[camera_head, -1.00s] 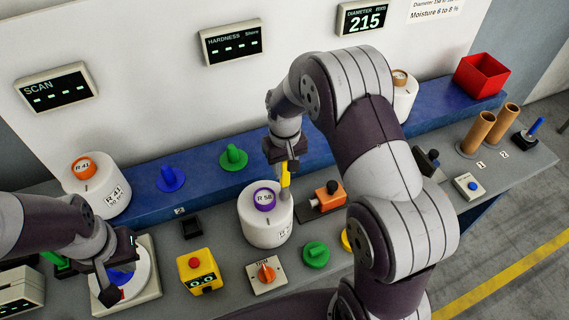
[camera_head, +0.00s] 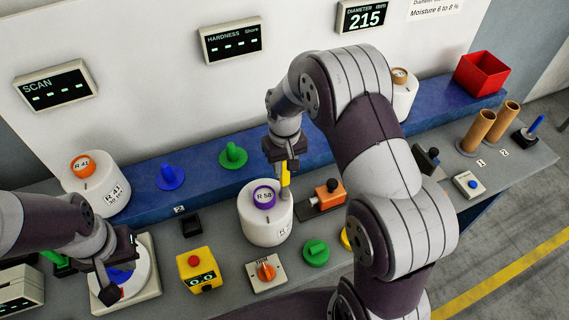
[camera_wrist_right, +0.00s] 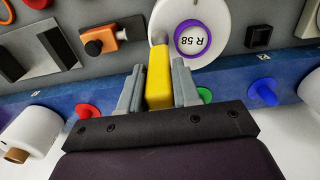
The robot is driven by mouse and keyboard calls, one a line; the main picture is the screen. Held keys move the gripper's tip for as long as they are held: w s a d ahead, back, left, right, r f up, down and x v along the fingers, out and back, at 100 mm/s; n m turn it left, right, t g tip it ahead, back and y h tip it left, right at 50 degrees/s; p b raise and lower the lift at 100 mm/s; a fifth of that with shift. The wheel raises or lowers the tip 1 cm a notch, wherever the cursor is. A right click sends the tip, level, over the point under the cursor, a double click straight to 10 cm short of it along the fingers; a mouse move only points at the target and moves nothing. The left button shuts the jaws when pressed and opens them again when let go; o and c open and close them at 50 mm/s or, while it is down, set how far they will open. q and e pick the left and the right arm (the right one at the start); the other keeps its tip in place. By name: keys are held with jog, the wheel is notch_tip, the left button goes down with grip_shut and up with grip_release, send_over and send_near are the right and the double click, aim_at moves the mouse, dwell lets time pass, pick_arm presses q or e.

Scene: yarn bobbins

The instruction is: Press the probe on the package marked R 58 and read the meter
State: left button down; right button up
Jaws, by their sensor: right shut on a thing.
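The package marked R 58 (camera_head: 262,225) is a white bobbin with a purple ring on top, standing upright on the grey bench; its top also shows in the right wrist view (camera_wrist_right: 215,50). My right gripper (camera_wrist_right: 158,85) is shut on the yellow probe (camera_wrist_right: 159,75). The probe's grey tip is at the edge of the package's top; I cannot tell whether it touches. The hardness meter (camera_head: 231,43) on the wall shows only dashes. My left gripper (camera_head: 120,285) is over a scale-like plate (camera_head: 149,285) at the lower left, by a blue piece; its jaw opening is unclear.
An orange device (camera_head: 328,194) stands right of the package. A yellow button box (camera_head: 198,270), an orange knob plate (camera_head: 267,272) and a green knob (camera_head: 315,251) are in front. Package R 41 (camera_head: 97,185) is left. The diameter display (camera_head: 363,18) reads 215; the scan display (camera_head: 55,88) shows dashes.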

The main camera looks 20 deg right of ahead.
jog(key=shift+f, duration=0.35)
jog(key=shift+s+f, duration=0.1)
jog(key=shift+s, duration=0.05)
dwell(1.1)
notch_tip(320, 180, up, 8)
jog(key=p, duration=0.6)
